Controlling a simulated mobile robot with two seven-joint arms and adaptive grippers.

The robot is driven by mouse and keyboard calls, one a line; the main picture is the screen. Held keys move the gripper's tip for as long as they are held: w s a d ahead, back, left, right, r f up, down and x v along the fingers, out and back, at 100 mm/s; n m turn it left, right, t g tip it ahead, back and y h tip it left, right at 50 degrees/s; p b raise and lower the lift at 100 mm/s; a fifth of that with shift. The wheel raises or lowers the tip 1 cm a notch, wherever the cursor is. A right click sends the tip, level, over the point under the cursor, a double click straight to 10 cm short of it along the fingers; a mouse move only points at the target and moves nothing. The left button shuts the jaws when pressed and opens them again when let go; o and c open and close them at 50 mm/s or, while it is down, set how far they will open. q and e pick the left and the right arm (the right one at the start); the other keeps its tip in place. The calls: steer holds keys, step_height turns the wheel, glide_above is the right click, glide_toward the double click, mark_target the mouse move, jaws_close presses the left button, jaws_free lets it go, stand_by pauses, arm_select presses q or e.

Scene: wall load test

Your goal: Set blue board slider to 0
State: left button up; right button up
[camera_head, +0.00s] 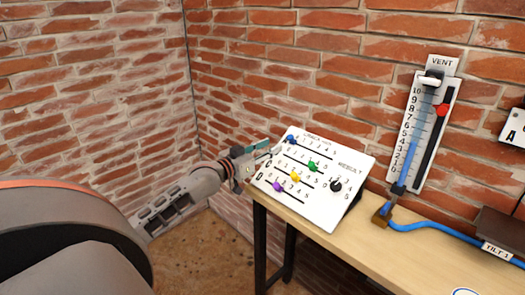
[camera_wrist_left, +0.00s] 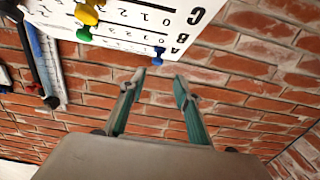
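The white slider board (camera_head: 318,208) stands tilted on the wooden table, with several coloured knobs on lettered, numbered rows. The blue slider (camera_head: 291,139) is in the top row near its left end; its exact number is too small to read. In the left wrist view the blue slider (camera_wrist_left: 158,54) sits by the letter A, just beyond my fingertips. My left gripper (camera_head: 264,147) is at the board's left edge, beside the blue slider. In the wrist view my left gripper (camera_wrist_left: 159,82) is open, with nothing between its fingers. My right gripper is not in view.
Green (camera_head: 313,166), yellow (camera_head: 295,177) and purple (camera_head: 278,186) sliders and a black dial (camera_head: 336,185) share the board. A vent gauge (camera_head: 424,125) hangs on the brick wall. A blue hose (camera_head: 430,225) runs along the table (camera_head: 330,245).

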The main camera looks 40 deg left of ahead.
arm_select(q)
steer(key=shift+s+a, duration=0.1)
steer(key=shift+s, duration=1.4)
